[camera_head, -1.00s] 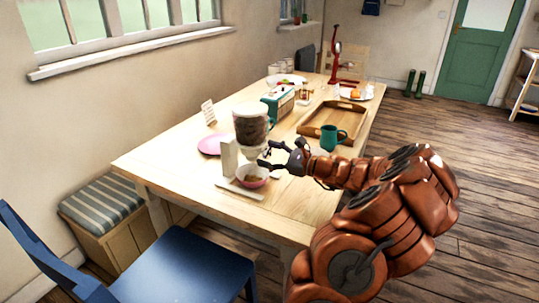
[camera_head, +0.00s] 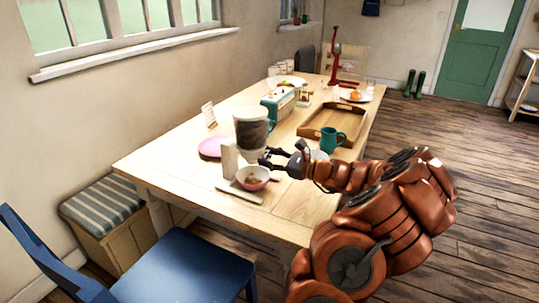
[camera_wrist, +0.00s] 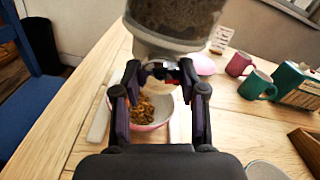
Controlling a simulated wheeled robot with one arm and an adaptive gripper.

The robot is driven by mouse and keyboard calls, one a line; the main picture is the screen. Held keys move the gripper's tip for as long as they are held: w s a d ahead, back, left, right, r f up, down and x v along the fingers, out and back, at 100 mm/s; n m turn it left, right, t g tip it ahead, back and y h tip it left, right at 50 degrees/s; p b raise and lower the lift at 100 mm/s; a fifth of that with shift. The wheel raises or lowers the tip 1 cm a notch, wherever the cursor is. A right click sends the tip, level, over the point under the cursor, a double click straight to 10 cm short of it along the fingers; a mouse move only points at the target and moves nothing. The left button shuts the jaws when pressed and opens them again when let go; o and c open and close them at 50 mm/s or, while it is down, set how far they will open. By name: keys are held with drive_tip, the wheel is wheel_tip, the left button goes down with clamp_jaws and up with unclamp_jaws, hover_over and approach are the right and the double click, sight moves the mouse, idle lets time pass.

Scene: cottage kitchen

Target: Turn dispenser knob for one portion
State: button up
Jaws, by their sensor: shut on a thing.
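The dispenser (camera_head: 252,132) stands near the table's front left, with a clear canister of brown food above a pale base. In the wrist view its canister (camera_wrist: 172,20) fills the top. My gripper (camera_head: 266,158) reaches in from the right, just below the canister. In the wrist view my gripper (camera_wrist: 160,76) has its two fingers on either side of the pale knob (camera_wrist: 160,80), closed on it; the fingertips partly hide it. A pink bowl (camera_head: 254,187) sits under the outlet with brown pieces in it; it also shows in the wrist view (camera_wrist: 152,127).
A teal mug (camera_head: 329,139) and a wooden tray (camera_head: 333,121) stand right of the dispenser. A blue chair (camera_head: 190,268) stands at the front. The table's front right is clear.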

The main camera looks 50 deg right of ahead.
drive_tip(key=shift+r+m+p, duration=0.3)
drive_tip(key=shift+m+p, duration=0.8)
drive_tip(key=shift+p, duration=1.2)
drive_tip(key=m+p, duration=0.2)
drive_tip(key=p, duration=0.2)
drive_tip(key=shift+f, duration=0.2)
drive_tip(key=shift+f+m+p, duration=0.15)
drive_tip(key=shift+m+p, duration=0.2)
drive_tip(key=shift+m, duration=0.15)
drive_tip(key=o, duration=1.2)
drive_tip(key=shift+c, duration=0.2)
drive_tip(key=v, duration=1.2)
